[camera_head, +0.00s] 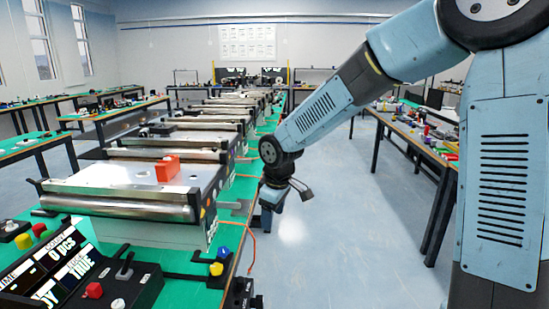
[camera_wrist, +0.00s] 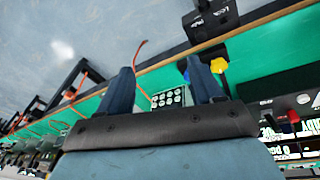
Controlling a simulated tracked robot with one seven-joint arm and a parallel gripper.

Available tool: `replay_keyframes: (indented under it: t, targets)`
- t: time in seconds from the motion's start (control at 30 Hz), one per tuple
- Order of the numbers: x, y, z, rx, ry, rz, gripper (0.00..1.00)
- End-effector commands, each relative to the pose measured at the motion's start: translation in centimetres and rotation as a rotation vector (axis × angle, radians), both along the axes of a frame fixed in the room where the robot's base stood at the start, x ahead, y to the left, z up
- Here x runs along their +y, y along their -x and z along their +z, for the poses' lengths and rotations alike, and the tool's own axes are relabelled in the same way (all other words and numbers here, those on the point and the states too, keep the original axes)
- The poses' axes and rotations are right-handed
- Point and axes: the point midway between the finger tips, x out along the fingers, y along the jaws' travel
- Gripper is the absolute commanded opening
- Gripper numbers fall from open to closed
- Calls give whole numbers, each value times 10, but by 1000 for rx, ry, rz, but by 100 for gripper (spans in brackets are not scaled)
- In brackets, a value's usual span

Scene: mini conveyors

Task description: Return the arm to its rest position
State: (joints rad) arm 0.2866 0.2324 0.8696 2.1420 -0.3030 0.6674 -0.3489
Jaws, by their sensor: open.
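My gripper (camera_head: 268,222) hangs at the end of my blue arm (camera_head: 330,105) in the head view, pointing down beside the right edge of the green conveyor bench, over the floor. In the wrist view my gripper (camera_wrist: 160,80) shows two blue fingers spread apart, with nothing held between them. The bench edge and a small panel with round white spots (camera_wrist: 168,98) show beyond the fingers. The arm reaches in from the right side of the head view, bent at the elbow.
A mini conveyor (camera_head: 130,200) carries a red block (camera_head: 168,168). A control box (camera_head: 110,285) and a display (camera_head: 60,262) stand in front of it. A long table (camera_head: 430,150) with small items is at right. The floor (camera_head: 350,215) between bench and table is clear.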

Motion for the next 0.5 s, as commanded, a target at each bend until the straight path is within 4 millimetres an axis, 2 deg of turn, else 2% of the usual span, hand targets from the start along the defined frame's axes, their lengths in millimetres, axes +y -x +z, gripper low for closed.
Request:
replay_keyframes:
  t: [0.27,0.5]
  targets:
    - [-64,26,39,-66,88,-226,66]
    - [-115,58,76,-125,101,-432,66]
